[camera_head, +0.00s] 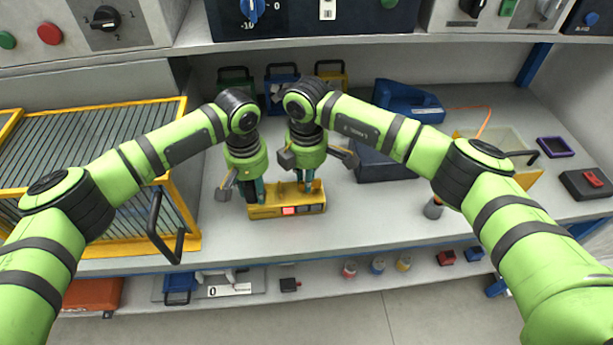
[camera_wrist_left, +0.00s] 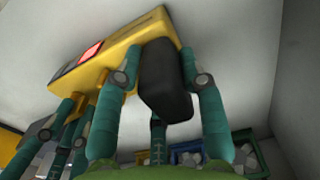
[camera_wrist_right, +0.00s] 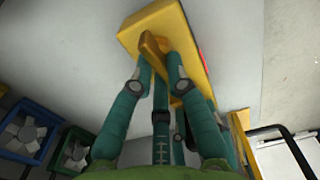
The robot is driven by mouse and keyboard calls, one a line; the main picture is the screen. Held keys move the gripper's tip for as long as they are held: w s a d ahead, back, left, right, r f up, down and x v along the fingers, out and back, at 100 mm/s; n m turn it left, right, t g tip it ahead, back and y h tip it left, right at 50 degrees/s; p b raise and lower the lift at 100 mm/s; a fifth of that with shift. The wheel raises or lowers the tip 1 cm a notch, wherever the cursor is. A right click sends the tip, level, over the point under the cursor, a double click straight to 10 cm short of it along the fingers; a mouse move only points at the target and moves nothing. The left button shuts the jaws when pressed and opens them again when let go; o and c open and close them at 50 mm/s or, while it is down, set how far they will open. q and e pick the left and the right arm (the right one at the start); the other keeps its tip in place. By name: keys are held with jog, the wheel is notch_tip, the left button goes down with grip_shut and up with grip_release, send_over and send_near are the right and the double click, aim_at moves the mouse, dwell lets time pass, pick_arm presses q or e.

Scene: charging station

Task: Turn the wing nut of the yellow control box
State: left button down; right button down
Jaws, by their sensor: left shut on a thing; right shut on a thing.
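The yellow control box (camera_head: 265,213) sits on the light worktop with its red button toward the front. My left gripper (camera_head: 252,190) is at the box's left part. In the left wrist view its fingers (camera_wrist_left: 163,78) are shut on a thick black handle (camera_wrist_left: 165,90) on the box. My right gripper (camera_head: 306,185) points down at the box's right part. In the right wrist view its fingers (camera_wrist_right: 160,70) are shut on the yellow wing nut (camera_wrist_right: 150,45), whose lower part they hide. The wing nut is hard to make out in the head view.
A yellow-framed grated cage (camera_head: 185,225) with a black handle stands at left. A blue case (camera_head: 385,165) lies behind on the right, near a yellow bin (camera_head: 520,150). Small coloured bins (camera_head: 283,90) line the back. The worktop's front edge runs close before the box.

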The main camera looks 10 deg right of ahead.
pick_arm(q)
jog(key=shift+s+f, duration=0.1)
pick_arm(e)
jog(key=shift+w, duration=0.1)
jog(key=c, duration=1.2)
grip_release()
notch_tip(320, 180, up, 12)
pick_arm(q)
jog(key=c, duration=0.7)
grip_release()
